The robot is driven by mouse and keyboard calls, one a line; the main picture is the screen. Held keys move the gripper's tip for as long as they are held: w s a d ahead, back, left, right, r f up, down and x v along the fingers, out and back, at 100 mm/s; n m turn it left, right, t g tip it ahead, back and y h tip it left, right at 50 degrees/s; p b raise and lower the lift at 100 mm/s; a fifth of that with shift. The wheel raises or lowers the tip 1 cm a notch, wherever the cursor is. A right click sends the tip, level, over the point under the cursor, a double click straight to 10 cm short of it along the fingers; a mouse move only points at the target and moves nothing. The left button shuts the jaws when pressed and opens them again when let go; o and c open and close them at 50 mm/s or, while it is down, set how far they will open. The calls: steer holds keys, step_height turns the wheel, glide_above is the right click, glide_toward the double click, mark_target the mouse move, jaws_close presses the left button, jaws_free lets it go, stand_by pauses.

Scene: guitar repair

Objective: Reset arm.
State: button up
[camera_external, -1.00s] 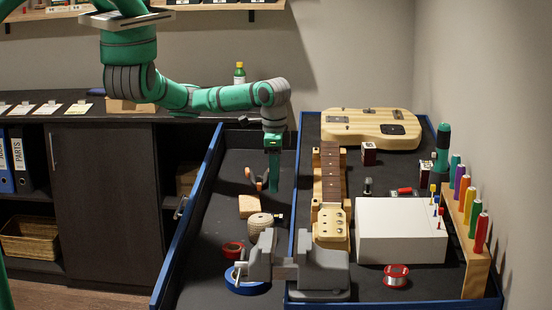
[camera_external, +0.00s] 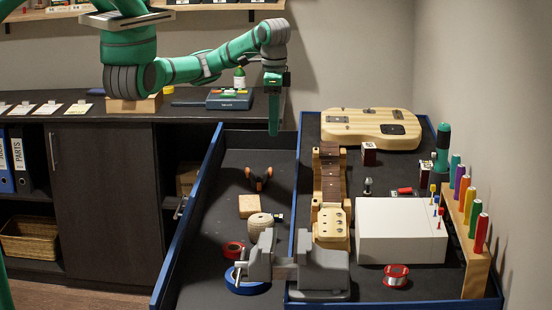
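My gripper (camera_external: 273,128) hangs pointing down at the end of my green arm, above the far end of the left part of the workbench (camera_external: 215,276). It is clear of the things below it. I see its fingers edge-on, so I cannot tell whether they are open or shut. No held object shows. An orange-and-black hand tool (camera_external: 259,177) lies on the bench surface below and nearer than the gripper.
A wooden block (camera_external: 251,205), a blue tape roll (camera_external: 246,284) and a grey vise (camera_external: 312,266) are on the bench. A guitar neck (camera_external: 331,180), guitar body (camera_external: 371,128) and white box (camera_external: 402,231) lie right. A grey device (camera_external: 229,102) sits on the cabinet.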

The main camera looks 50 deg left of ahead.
steer(key=w+d+r+m, duration=0.1)
steer(key=w+d+r, duration=0.3)
steer(key=w+d, duration=0.7)
steer(key=shift+m, duration=0.3)
steer(key=shift+w+r, duration=0.1)
